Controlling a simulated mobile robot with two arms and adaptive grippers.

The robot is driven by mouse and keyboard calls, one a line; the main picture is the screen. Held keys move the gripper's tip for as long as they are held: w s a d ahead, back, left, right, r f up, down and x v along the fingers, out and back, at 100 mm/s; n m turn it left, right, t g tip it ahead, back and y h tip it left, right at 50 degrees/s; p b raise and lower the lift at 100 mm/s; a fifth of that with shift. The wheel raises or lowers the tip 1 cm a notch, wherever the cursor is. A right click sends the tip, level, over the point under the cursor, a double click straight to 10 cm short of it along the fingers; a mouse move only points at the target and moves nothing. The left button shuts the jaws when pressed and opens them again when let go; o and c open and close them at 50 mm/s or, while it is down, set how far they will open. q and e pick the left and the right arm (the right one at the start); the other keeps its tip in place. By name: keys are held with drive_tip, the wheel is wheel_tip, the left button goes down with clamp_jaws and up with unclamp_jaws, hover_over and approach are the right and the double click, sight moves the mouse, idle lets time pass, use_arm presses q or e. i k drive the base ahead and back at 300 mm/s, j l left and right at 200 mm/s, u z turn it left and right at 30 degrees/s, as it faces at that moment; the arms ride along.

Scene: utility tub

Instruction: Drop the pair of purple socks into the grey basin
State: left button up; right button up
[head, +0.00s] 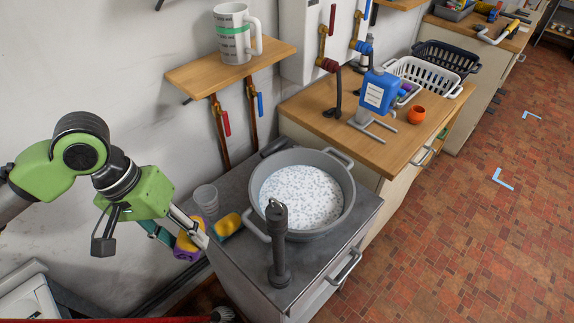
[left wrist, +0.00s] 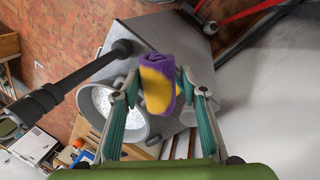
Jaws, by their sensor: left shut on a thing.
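The pair of purple socks (head: 187,246), rolled up with yellow parts, is between the fingers of my left gripper (head: 184,234). The gripper is shut on it, beside the left edge of the grey counter. In the left wrist view the socks (left wrist: 158,84) sit between the fingertips of the left gripper (left wrist: 160,92). The grey basin (head: 345,205) stands on the counter to the right of the socks, apart from them, and holds white foamy water. Part of the basin (left wrist: 142,136) also shows behind a finger in the left wrist view. My right gripper is not in view.
A dark upright tap (head: 279,245) stands in front of the basin. A clear cup (head: 206,198) and a yellow sponge (head: 228,224) are on the counter between socks and basin. A wooden shelf (head: 195,78) with a white jug (head: 232,35) is above.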

sight(294, 206)
drive_tip(key=i+l+u, duration=0.2)
drive_tip(key=l, duration=0.2)
drive_tip(key=l+u, duration=0.25)
drive_tip(key=l, duration=0.2)
drive_tip(key=i+l+u, duration=0.2)
drive_tip(key=l, duration=0.25)
drive_tip(key=k, duration=0.05)
